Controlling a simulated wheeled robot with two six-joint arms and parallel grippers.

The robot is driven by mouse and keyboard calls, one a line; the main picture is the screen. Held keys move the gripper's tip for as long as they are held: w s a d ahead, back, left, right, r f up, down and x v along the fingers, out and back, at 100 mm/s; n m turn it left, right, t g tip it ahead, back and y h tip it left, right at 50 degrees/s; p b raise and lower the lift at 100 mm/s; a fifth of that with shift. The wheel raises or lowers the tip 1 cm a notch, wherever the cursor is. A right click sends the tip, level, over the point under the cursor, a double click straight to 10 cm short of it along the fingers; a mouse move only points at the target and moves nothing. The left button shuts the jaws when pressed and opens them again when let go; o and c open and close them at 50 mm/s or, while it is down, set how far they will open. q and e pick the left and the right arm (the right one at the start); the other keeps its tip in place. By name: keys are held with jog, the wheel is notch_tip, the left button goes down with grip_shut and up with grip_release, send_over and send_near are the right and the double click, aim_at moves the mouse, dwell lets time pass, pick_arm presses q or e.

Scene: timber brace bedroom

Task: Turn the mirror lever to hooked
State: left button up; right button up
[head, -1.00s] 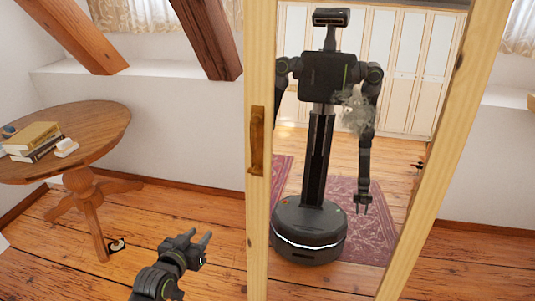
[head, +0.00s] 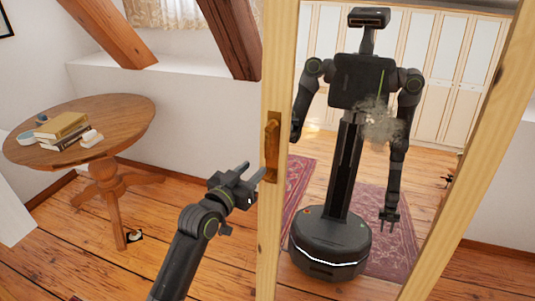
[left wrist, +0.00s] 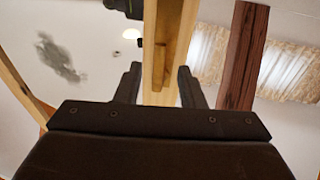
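The mirror (head: 345,120) stands tall in a pale wood frame. Its lever (head: 272,147), a brown upright handle, sits on the left post in the head view. In the left wrist view the lever (left wrist: 159,70) shows small on the post, between my finger lines. My left gripper (head: 253,173) is open and empty, just left of and a little below the lever, apparently not touching it. It also shows open in the left wrist view (left wrist: 158,87). My right gripper shows only as a reflection, hanging low with its fingers apart.
A round wooden table (head: 130,115) with books (head: 62,130) stands at the left. The plank floor (head: 100,270) between table and mirror is mostly clear.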

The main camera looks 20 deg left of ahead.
aim_at(265, 157)
pick_arm(q)
jog(key=x, duration=0.8)
jog(key=shift+w+p, duration=0.25)
jog(key=shift+p, duration=0.05)
jog(key=shift+c, duration=0.5)
grip_shut()
